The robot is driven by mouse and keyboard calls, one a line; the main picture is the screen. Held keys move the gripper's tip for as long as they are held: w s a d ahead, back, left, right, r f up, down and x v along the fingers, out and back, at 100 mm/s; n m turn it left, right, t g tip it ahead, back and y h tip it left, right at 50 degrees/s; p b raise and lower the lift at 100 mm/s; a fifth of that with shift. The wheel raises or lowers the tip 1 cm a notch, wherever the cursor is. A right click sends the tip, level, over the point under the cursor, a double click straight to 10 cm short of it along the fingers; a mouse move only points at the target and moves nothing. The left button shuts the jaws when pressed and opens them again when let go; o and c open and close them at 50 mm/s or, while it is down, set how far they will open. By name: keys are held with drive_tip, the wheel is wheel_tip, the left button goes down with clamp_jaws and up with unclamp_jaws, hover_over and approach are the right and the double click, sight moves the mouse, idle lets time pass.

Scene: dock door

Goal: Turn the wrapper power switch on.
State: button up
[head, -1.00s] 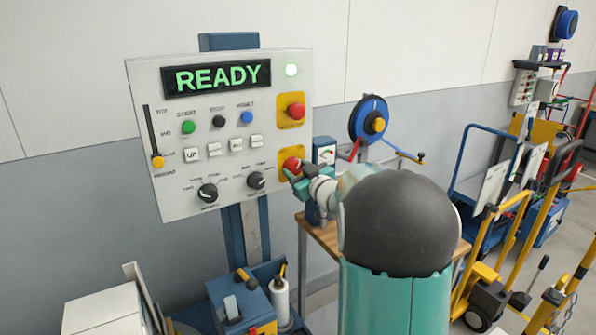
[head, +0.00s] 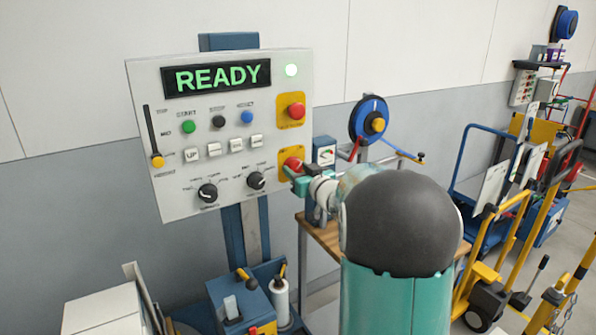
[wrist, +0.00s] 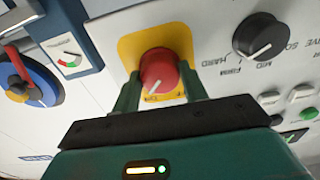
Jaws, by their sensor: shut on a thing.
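The wrapper power switch is a red rotary knob (head: 292,164) on a yellow plate at the lower right of the white control panel (head: 170,120). The wrist view shows the knob (wrist: 158,70) with a white pointer line toward its lower left. My gripper (head: 293,173) is at the knob, and its two green fingers (wrist: 160,88) are shut on the knob's sides.
A red mushroom button (head: 296,111) sits above the switch on another yellow plate. Two black knobs (head: 207,193) (head: 256,181) are left of it. A gauge box (head: 325,153) and a blue reel (head: 371,118) stand close on the right.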

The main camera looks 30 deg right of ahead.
drive_tip(key=o, duration=1)
drive_tip(key=s, duration=1.3)
drive_tip(key=shift+s+a, duration=0.4)
